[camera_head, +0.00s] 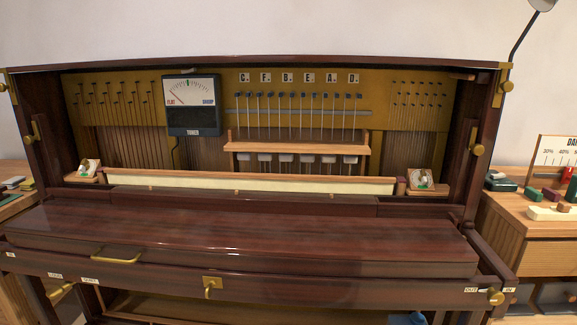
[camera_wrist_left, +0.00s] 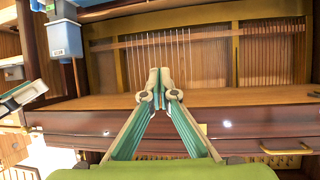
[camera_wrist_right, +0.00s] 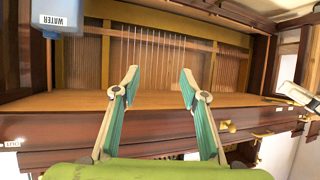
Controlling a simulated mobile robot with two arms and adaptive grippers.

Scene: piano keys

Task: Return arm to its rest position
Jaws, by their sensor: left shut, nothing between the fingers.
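My left gripper (camera_wrist_left: 159,80) shows in the left wrist view with its fingertips together and nothing between them. My right gripper (camera_wrist_right: 160,80) shows in the right wrist view with its fingers apart and nothing between them. Both point toward the piano's open lower section, where thin vertical strings run above a wooden shelf; the left view shows this shelf (camera_wrist_left: 260,98) and the right view shows it too (camera_wrist_right: 50,103). Neither gripper appears to touch anything. The head view shows the upright piano (camera_head: 240,237) with its dark wooden lid down, and neither arm is visible there.
A tuning meter (camera_head: 192,105) and a row of lettered tiles stand inside the piano's open upper part. A wooden side cabinet (camera_head: 535,250) with small items stands at right. A blue container (camera_wrist_left: 65,38) hangs at left, and a container labelled WATER (camera_wrist_right: 57,16) shows in the right wrist view.

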